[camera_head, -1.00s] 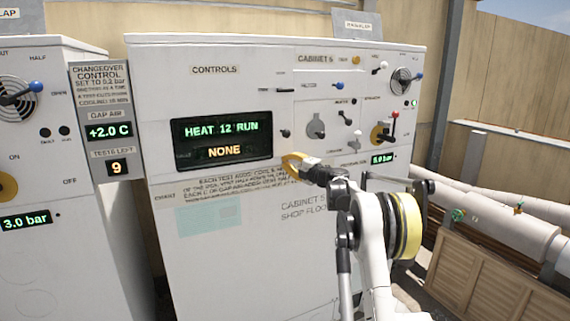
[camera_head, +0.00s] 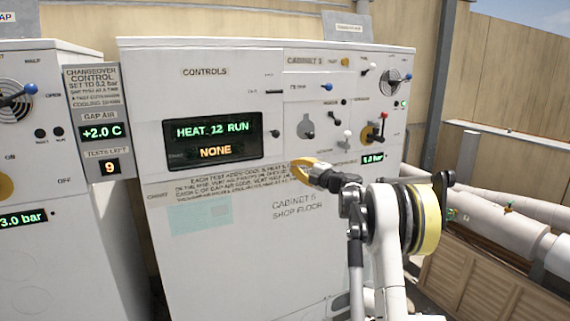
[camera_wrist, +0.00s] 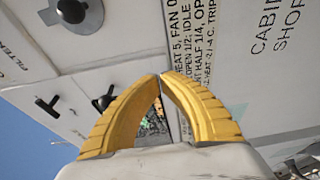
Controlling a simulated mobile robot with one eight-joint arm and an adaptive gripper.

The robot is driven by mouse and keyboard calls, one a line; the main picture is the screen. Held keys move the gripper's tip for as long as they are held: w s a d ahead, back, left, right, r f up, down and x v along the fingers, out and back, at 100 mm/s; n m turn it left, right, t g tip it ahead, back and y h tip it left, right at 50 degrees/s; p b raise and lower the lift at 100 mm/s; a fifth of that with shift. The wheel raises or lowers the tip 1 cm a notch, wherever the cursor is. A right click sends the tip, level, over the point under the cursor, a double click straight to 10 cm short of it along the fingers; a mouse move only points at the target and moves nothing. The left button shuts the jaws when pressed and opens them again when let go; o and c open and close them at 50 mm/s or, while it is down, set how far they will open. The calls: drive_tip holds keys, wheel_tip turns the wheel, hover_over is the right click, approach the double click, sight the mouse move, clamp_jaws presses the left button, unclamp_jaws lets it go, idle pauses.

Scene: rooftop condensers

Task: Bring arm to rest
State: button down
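My arm (camera_head: 385,225) reaches up from the lower right in the head view, in front of the white Cabinet 5 (camera_head: 220,100). My gripper (camera_head: 298,170) has yellow fingers and is in front of the panel, right of and below the display (camera_head: 212,140). In the wrist view the fingertips (camera_wrist: 160,77) meet or nearly meet, with nothing held between them. A small opening shows lower between the fingers. The display reads HEAT 12 RUN and NONE. I cannot tell whether the gripper touches the panel.
Knobs and levers stick out of the panel, among them a red-handled lever (camera_head: 382,122) and a blue-tipped lever (camera_head: 407,77). A second cabinet (camera_head: 40,260) stands at left, with a sign post (camera_head: 101,130) between. Pipes (camera_head: 500,218) and a slatted wooden box (camera_head: 470,275) are at right.

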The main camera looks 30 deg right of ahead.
drive_tip(key=s+d, duration=0.2)
drive_tip(key=s, duration=0.1)
drive_tip(key=s+a+r+m+t+h+b, duration=0.2)
drive_tip(key=a+r+m+h, duration=0.3)
drive_tip(key=r, duration=0.6)
drive_tip(key=s+a+r+m+g+h+b, duration=0.15)
drive_tip(key=s+a+m+h, duration=0.25)
drive_tip(key=s+a+m, duration=0.4)
drive_tip(key=s+a+f+m+g+y+b, duration=0.1)
drive_tip(key=s+a+f+m+g+y, duration=0.1)
drive_tip(key=s+a+f, duration=0.6)
drive_tip(key=s+a+f+m+g+y+b, duration=0.1)
drive_tip(key=s+a+f+m+g+y, duration=0.1)
drive_tip(key=s+a+f+g, duration=0.3)
drive_tip(key=s+a+f+m+g+y+b, duration=0.1)
drive_tip(key=s+a+f+m+g+b, duration=0.1)
drive_tip(key=s+a+f, duration=1.1)
drive_tip(key=s+f+m+g, duration=0.1)
drive_tip(key=s+f, duration=0.3)
drive_tip(key=s, duration=0.5)
drive_tip(key=shift+s+f+g+y, duration=0.4)
drive_tip(key=shift+g, duration=0.25)
